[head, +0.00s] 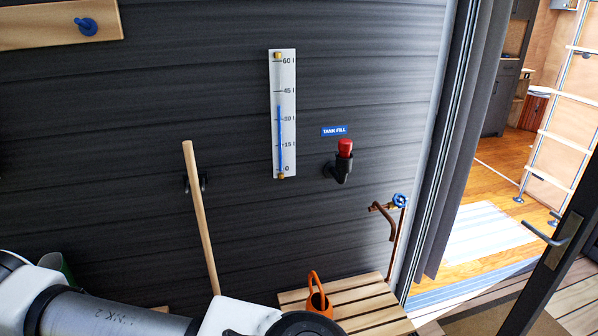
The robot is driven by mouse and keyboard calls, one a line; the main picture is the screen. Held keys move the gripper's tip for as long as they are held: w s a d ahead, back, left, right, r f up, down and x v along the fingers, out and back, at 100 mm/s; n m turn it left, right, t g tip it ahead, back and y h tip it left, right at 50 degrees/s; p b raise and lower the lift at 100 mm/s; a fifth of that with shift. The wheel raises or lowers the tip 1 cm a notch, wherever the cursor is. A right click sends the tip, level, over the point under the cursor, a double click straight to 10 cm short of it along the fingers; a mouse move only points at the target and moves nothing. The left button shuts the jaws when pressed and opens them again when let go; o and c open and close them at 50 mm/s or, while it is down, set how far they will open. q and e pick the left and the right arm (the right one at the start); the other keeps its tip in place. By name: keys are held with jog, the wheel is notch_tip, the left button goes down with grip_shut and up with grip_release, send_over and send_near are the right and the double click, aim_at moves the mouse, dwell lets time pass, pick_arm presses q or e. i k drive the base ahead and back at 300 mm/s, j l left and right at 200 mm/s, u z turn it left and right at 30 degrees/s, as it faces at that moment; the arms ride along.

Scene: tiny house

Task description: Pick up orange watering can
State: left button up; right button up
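The orange watering can (319,302) stands on a slatted wooden platform (365,305) at the bottom middle of the head view. Its tall looped handle points up, and its lower part is cut off by the frame edge and partly hidden by my arm. My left arm comes in from the lower left and reaches close to the can's left side in the picture. My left gripper is not visible, and neither is my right gripper.
A tap with a blue wheel (399,200) and copper pipe is above the platform's right end. A wooden pole (200,220) leans on the dark wall. A tank fill inlet with red cap (345,147) juts out. An open doorway is at right, with a door (560,240).

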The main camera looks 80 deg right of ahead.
aim_at(318, 303)
jog(key=k+j+z, duration=0.1)
jog(key=z, duration=2.75)
jog(key=j+u, duration=0.1)
jog(key=j, duration=0.3)
jog(key=i+j+u, duration=0.1)
jog(key=j, duration=0.35)
jog(key=i+j+u, duration=0.1)
jog(key=j, duration=0.3)
jog(key=i+j, duration=0.15)
jog(key=j, duration=0.25)
jog(key=u, duration=0.05)
